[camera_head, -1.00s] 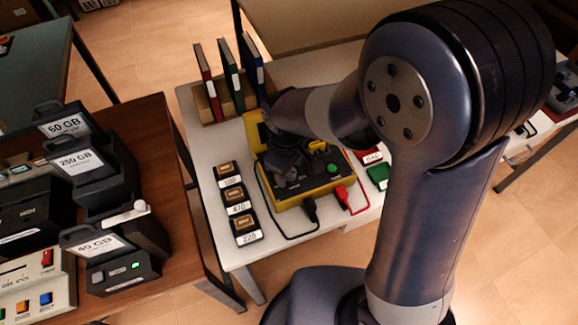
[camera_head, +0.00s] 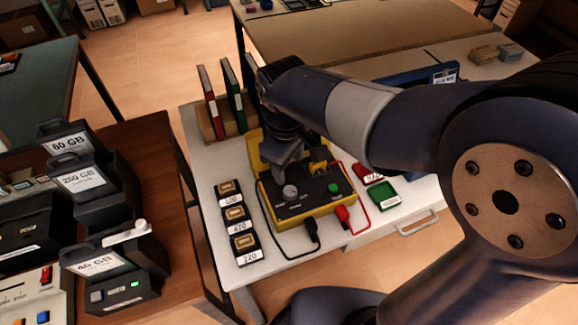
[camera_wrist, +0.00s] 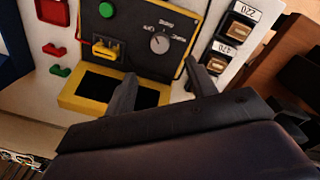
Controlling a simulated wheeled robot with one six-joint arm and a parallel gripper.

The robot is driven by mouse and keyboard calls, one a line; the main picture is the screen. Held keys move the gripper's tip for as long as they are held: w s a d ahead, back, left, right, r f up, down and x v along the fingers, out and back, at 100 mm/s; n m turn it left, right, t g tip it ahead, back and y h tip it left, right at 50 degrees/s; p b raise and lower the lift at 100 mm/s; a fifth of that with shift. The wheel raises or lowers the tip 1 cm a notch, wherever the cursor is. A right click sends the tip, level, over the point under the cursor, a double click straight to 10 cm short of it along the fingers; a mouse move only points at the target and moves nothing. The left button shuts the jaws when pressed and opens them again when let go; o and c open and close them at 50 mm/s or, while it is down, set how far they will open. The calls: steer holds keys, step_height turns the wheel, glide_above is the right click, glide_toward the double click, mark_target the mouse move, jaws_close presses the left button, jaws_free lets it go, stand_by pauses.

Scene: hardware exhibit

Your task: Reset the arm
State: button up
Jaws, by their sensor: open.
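My arm reaches in from the right in the head view. My gripper (camera_head: 278,165) is above the far left part of a yellow and black tester box (camera_head: 310,208) on the white table. In the wrist view my gripper (camera_wrist: 160,88) has its two fingers spread apart with nothing between them. The tester (camera_wrist: 150,45) shows beyond the fingers, with a round dial (camera_wrist: 159,43), a green button (camera_wrist: 106,10) and a yellow clip part (camera_wrist: 106,48). The fingers appear above the tester; whether they touch it I cannot tell.
Component blocks labelled 100, 470 and 220 (camera_head: 240,243) stand left of the tester. Red and green trays (camera_head: 383,194) lie right of it. Upright binders (camera_head: 232,95) stand behind. Black drive units (camera_head: 120,262) sit on the brown table (camera_head: 165,190) at left.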

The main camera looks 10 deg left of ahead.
mark_target(290, 191)
steer(key=f, duration=1.1)
steer(key=shift+w+d, duration=0.1)
steer(key=shift+w, duration=0.2)
steer(key=shift+r, duration=0.1)
